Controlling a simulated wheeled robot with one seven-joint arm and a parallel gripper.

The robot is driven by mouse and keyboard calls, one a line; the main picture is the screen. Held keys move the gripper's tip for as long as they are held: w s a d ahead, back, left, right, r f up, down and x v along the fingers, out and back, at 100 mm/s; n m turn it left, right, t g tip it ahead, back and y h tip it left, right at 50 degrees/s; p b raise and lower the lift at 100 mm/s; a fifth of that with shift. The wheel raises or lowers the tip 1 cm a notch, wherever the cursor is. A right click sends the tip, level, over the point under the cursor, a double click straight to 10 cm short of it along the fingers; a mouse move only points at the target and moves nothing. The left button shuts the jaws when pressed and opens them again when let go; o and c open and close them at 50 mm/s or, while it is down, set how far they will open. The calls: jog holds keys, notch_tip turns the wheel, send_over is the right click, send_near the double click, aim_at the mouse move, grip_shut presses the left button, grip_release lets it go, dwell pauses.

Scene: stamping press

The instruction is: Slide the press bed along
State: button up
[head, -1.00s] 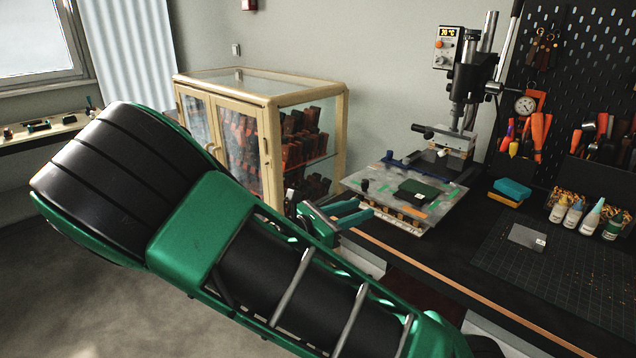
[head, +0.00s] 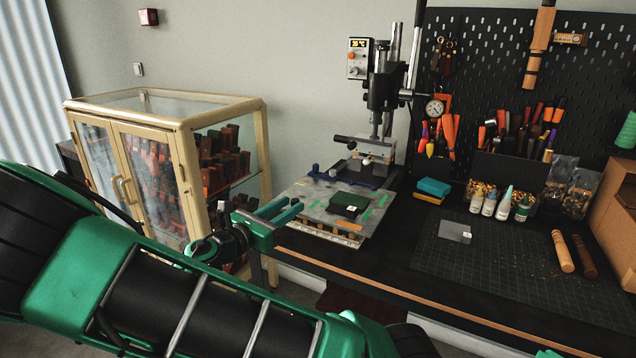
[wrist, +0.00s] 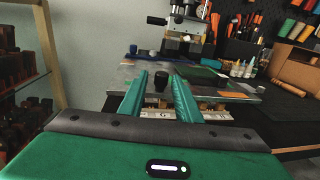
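The press bed (head: 325,217) is a grey metal plate with coloured tape marks on the bench below the stamping press (head: 384,85). A dark green block (head: 348,204) lies on it. My gripper (head: 289,207) is at the bed's left front edge with its green fingers pointing at the bed. In the wrist view the gripper (wrist: 160,82) is open, and a black knob (wrist: 161,83) shows between the fingers with a gap on each side. Whether the knob is fully between the fingertips or just beyond them I cannot tell. In the head view the knob is not clearly visible near the fingers.
A glass cabinet (head: 160,105) stands left, close to my arm. Right of the bed are blue and yellow sponges (head: 432,190), small bottles (head: 505,203) and a dark cutting mat (head: 500,262). The bench's front edge (head: 400,298) runs below my gripper.

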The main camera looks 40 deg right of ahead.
aim_at(320, 185)
jog(key=shift+w+d, duration=0.1)
jog(key=shift+d, duration=0.4)
jog(key=shift+c, duration=0.5)
jog(key=shift+a, duration=0.1)
grip_shut()
jog(key=shift+w+a+x, duration=0.1)
jog(key=shift+w+x, duration=0.35)
jog(key=shift+x, duration=2.5)
jog(key=shift+w+a+x, duration=0.1)
jog(key=shift+w+x, duration=0.35)
jog(key=shift+x, duration=2.5)
jog(key=shift+w+a+x, duration=0.1)
jog(key=shift+w+x, duration=0.35)
jog(key=shift+x, duration=2.45)
jog(key=shift+o, duration=1.8)
grip_release()
jog(key=shift+s+d, duration=0.1)
jog(key=shift+d, duration=0.05)
jog(key=v, duration=1.1)
